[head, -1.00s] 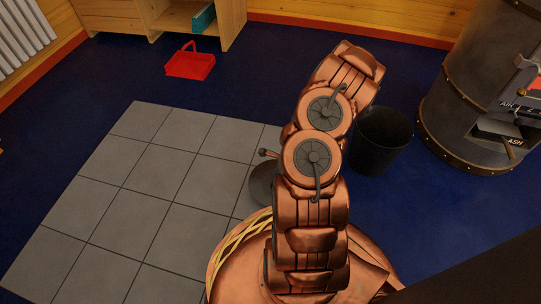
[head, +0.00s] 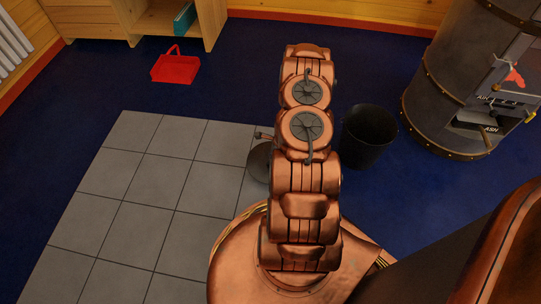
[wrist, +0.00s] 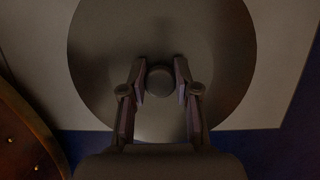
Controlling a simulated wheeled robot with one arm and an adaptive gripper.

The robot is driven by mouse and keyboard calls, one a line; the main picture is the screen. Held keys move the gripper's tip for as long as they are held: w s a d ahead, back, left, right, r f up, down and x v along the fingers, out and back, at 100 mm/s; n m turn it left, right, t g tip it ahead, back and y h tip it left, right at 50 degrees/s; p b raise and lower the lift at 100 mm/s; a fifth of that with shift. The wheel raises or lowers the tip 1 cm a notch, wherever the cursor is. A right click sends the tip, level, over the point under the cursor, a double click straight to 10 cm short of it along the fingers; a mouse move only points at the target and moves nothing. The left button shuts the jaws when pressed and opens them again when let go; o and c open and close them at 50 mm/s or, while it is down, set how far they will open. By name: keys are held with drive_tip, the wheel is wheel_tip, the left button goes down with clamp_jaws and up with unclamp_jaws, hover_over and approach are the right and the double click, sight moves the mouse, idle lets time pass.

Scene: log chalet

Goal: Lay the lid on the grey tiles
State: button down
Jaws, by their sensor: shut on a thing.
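The lid is a dark grey round disc with a knob in its middle. In the wrist view the lid (wrist: 215,60) fills the upper middle. My gripper (wrist: 160,80) has its two fingers on either side of the knob (wrist: 160,81), shut on it. In the head view only the left part of the lid (head: 258,163) shows, beside my copper arm, which hides the rest and my gripper. The lid is over the right part of the grey tiles (head: 140,230). I cannot tell whether it touches them.
A black bucket (head: 368,137) stands on the blue floor right of my arm. A dark stove (head: 455,80) is at the far right. The left tiles are bare.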

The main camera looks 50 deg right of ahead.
drive_tip(key=shift+w+d, duration=0.1)
drive_tip(key=shift+w, duration=0.2)
wheel_tip(320, 180, down, 4)
drive_tip(key=shift+w+r+b, duration=0.1)
drive_tip(key=shift+r+b, duration=0.05)
drive_tip(key=shift+b, duration=0.9)
drive_tip(key=shift+r, duration=0.1)
drive_tip(key=c, duration=0.8)
unclamp_jaws()
drive_tip(key=shift+c, duration=0.2)
